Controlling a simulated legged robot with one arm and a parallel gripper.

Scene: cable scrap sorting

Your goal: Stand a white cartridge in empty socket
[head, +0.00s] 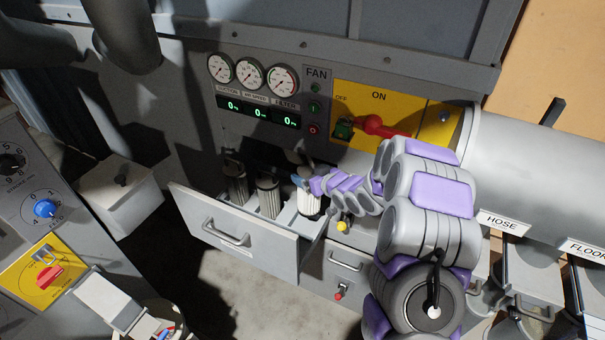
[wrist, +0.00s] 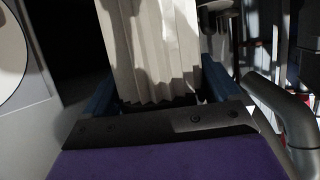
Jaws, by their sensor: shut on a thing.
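My gripper (head: 301,183) is shut on a white pleated cartridge (head: 309,204) at the right end of the open drawer (head: 236,237). In the wrist view the white cartridge (wrist: 158,50) fills the space between the blue fingers, its pleats running away from the palm. It looks roughly upright in the head view. The drawer front and my gripper hide parts of it, so I cannot tell whether its base sits in a socket. Two darker grey cartridges, one at the left (head: 236,185) and one in the middle (head: 268,195), stand in the drawer.
The gauge panel (head: 252,75) and yellow switch plate (head: 385,101) with a red handle (head: 385,127) are above and behind the drawer. A grey bin (head: 120,190) stands left. A round container (head: 160,322) of scraps is at bottom left. Open floor lies before the drawer.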

